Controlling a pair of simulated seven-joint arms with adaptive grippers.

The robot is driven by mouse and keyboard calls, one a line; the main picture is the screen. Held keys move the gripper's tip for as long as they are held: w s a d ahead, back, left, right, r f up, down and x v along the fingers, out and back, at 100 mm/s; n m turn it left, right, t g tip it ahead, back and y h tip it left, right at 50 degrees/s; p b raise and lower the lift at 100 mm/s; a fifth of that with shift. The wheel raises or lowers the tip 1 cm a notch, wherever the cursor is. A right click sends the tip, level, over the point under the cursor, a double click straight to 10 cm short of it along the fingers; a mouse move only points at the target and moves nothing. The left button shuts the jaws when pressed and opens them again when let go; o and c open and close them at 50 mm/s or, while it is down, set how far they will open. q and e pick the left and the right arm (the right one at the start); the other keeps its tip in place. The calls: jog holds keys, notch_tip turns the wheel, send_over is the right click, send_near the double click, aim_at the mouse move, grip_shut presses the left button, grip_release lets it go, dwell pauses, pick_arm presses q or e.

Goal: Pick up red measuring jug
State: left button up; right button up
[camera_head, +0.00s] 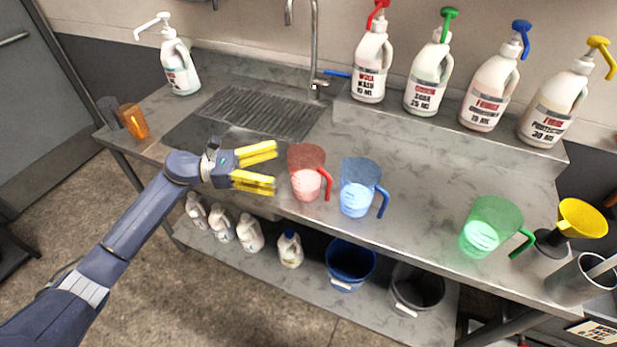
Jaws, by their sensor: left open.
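The red measuring jug (308,172) stands upright on the steel counter, with its handle on its right side. It is see-through red with pale markings. My left gripper (275,168) has yellow fingers and comes in from the left. Its fingers are open and empty, pointing at the jug, with the tips close to the jug's left side. I cannot tell if they touch it. My right gripper is not in view.
A blue jug (358,188) stands just right of the red one. A green jug (490,228) and a yellow funnel (583,219) are farther right. Pump bottles (430,77) line the raised back shelf. An orange cup (134,122) stands at the left edge. Buckets (349,264) sit below.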

aim_at(310, 165)
pick_arm(q)
jog(key=shift+w+d, duration=0.2)
jog(key=shift+d, duration=4.35)
jog(key=c, duration=1.4)
